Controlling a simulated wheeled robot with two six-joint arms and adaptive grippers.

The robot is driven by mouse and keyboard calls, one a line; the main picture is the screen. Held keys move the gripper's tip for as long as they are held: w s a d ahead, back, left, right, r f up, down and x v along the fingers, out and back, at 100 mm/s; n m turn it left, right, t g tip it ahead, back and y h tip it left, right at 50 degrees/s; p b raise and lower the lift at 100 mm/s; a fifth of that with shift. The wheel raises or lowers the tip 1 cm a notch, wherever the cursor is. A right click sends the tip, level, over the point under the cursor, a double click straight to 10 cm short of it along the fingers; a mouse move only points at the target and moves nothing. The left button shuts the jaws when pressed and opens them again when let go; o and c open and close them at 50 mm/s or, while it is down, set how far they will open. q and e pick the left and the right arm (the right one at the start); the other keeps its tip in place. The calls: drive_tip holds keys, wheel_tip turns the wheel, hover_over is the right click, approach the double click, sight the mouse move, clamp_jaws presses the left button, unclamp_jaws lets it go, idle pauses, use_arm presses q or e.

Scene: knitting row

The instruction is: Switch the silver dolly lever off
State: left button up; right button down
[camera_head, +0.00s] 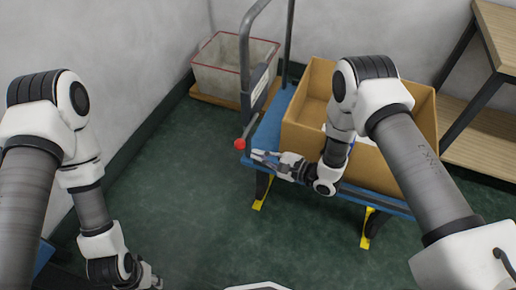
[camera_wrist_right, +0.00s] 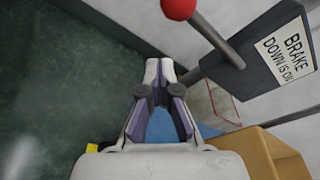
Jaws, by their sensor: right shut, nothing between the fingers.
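The dolly lever is a grey metal rod with a red ball knob (camera_head: 240,143). It comes off a dark plate on the upright of the blue dolly (camera_head: 268,130). In the right wrist view, the red knob (camera_wrist_right: 178,8) is cut by the top edge and the rod (camera_wrist_right: 214,38) runs down right to the plate. My right gripper (camera_head: 254,155) is shut and empty, its tips just right of and below the knob in the head view, with a gap in the wrist view (camera_wrist_right: 160,64). My left gripper (camera_head: 152,280) is low at the left, partly cut off, its jaws unclear.
A label on the plate reads "BRAKE DOWN IS ON" (camera_wrist_right: 286,50). A cardboard box (camera_head: 300,112) stands on the dolly beside my right arm. A grey bin with a red rim (camera_head: 222,72) is behind. Shelving (camera_head: 495,35) is at right. Green floor (camera_head: 190,190) is clear at left.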

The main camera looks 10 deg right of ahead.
drive_tip(key=p+v, duration=0.1)
drive_tip(key=v, duration=0.9)
drive_tip(key=shift+w+d, duration=0.25)
drive_tip(key=shift+r, duration=0.1)
